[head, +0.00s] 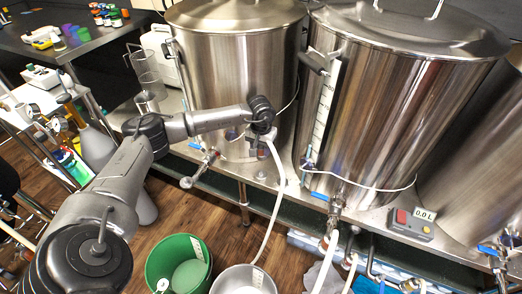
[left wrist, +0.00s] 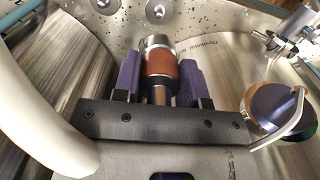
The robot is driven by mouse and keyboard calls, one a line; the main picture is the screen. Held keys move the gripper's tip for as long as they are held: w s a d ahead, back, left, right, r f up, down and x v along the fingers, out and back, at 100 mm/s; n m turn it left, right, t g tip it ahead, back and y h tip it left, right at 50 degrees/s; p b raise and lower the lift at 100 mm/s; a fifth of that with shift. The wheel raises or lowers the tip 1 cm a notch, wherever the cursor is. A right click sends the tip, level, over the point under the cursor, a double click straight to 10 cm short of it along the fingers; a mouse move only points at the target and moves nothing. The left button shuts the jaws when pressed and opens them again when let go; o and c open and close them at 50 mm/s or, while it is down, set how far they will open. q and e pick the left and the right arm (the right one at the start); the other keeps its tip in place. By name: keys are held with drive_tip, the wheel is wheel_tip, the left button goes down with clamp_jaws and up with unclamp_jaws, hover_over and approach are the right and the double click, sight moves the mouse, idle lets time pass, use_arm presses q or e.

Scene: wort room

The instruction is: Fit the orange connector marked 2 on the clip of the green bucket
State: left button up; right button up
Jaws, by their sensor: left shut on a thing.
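My left gripper (head: 262,132) is in front of the left steel kettle. In the left wrist view its purple fingers (left wrist: 160,80) are shut on a metal connector with an orange-brown band (left wrist: 161,66). No number can be read on it. A white hose (head: 273,190) hangs below the gripper in the head view. The green bucket (head: 161,262) stands on the floor at the bottom, well below the gripper. A white tag (head: 197,248) shows at its right rim and a small pale part (head: 163,285) at its front left; I cannot tell which is the clip. My right gripper is not in view.
The left kettle (head: 232,65) and a larger kettle (head: 385,110) stand on a steel bench. A valve (head: 200,168) sticks out below the left kettle. A steel bucket (head: 235,272) stands right of the green one. A cart (head: 30,110) stands at left.

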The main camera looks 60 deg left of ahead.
use_arm(q)
drive_tip(key=shift+r, duration=0.1)
drive_tip(key=shift+r+p, duration=1.75)
drive_tip(key=shift+r, duration=0.4)
